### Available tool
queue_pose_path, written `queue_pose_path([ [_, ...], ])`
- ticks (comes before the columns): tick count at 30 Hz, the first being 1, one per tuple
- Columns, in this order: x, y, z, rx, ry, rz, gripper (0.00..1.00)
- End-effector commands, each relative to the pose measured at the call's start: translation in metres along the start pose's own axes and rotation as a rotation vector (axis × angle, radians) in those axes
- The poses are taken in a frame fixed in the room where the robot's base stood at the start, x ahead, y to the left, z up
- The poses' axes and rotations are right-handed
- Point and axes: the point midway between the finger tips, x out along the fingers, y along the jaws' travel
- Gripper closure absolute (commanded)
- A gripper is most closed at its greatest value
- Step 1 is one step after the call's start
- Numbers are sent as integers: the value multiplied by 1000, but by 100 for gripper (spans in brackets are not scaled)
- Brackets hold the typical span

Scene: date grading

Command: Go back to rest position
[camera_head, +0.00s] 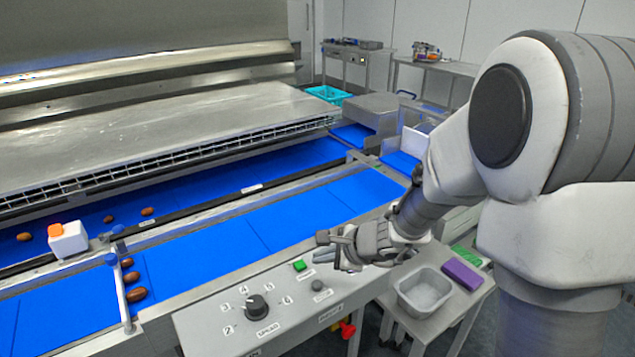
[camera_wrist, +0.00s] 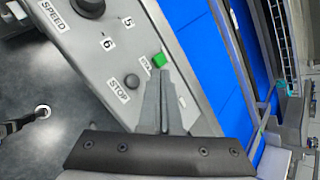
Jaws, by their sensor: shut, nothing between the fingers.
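My gripper (camera_head: 325,246) is shut and empty. In the head view it hangs above the right part of the grey control panel (camera_head: 215,322). In the wrist view its two fingers (camera_wrist: 160,80) lie together, with the tips close to the green button (camera_wrist: 159,60) in the picture. I cannot tell whether they touch it. The green button also shows in the head view (camera_head: 299,265), just left of and below the fingertips. The black speed knob (camera_head: 257,306) and the grey stop button (camera_head: 317,285) are on the same panel.
Blue conveyor belts (camera_head: 235,242) run behind the panel. Several brown dates (camera_head: 137,294) lie on them at the left, some against a metal bar. A grey bin (camera_head: 425,291) and a purple block (camera_head: 462,274) stand on a side table below my arm.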

Motion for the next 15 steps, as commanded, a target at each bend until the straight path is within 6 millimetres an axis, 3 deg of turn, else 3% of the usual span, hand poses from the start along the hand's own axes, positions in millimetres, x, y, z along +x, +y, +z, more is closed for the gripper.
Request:
queue_pose_path([
  [5, -25, -3, 20, -143, -28, 4, 100],
  [9, -65, 4, 47, -386, -59, 27, 100],
  [15, -124, 28, 68, -754, -54, 91, 100],
])
